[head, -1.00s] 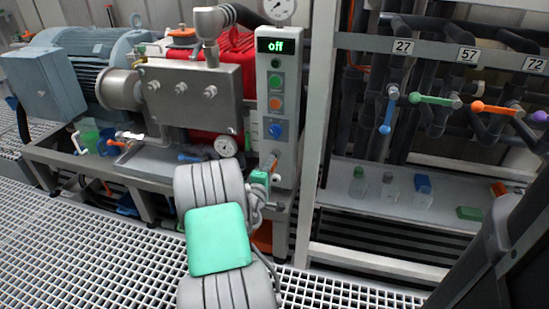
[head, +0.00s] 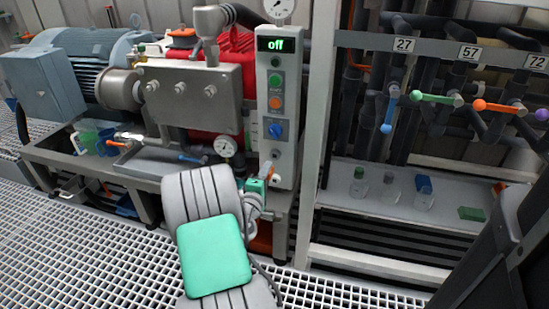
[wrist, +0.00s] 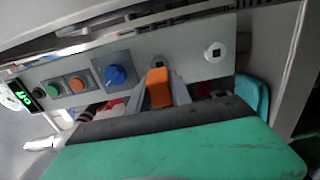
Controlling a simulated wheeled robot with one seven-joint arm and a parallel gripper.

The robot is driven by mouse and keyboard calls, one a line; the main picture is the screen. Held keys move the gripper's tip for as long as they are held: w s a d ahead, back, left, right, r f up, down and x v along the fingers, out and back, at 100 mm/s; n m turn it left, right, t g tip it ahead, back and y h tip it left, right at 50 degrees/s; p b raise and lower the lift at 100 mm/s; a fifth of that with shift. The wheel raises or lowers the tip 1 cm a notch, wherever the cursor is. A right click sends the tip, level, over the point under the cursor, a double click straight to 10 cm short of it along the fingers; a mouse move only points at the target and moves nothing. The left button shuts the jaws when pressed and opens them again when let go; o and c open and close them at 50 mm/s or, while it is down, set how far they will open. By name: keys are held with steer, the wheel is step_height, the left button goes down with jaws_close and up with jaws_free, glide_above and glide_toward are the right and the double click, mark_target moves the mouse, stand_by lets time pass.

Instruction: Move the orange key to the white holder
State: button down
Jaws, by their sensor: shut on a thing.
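The orange key (wrist: 158,88) is between the fingers of my gripper (wrist: 159,82) in the wrist view, its orange head facing the camera. My gripper is shut on it. The key is in front of the grey control panel, just beyond the blue knob; whether its tip touches the panel is hidden. The white holder (wrist: 215,52), a round white piece with a dark square hole, is on the same panel, to the right of the key in the wrist view. In the head view my gripper (head: 266,174) is at the lower part of the panel, with a bit of orange showing.
The control panel (head: 263,100) carries an "off" display (head: 276,44), green and orange buttons, and a blue knob (head: 276,130). A pressure gauge (head: 225,146) is left of the panel. A frame post (head: 318,130) is close on the right. A shelf with small bottles (head: 391,193) stands beyond.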

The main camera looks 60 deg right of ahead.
steer(key=shift+w+a+f, duration=0.1)
steer(key=shift+w+f, duration=0.05)
step_height(320, 180, down, 16)
steer(key=s+a, duration=0.2)
steer(key=a, duration=0.1)
steer(key=r, duration=0.1)
steer(key=w+d+r, duration=0.1)
steer(key=r, duration=0.1)
steer(key=d+r, duration=0.1)
steer(key=shift+w+d+r+p, duration=0.15)
steer(key=shift+w+r+p, duration=0.05)
steer(key=shift+r+p, duration=0.2)
steer(key=shift+d, duration=0.1)
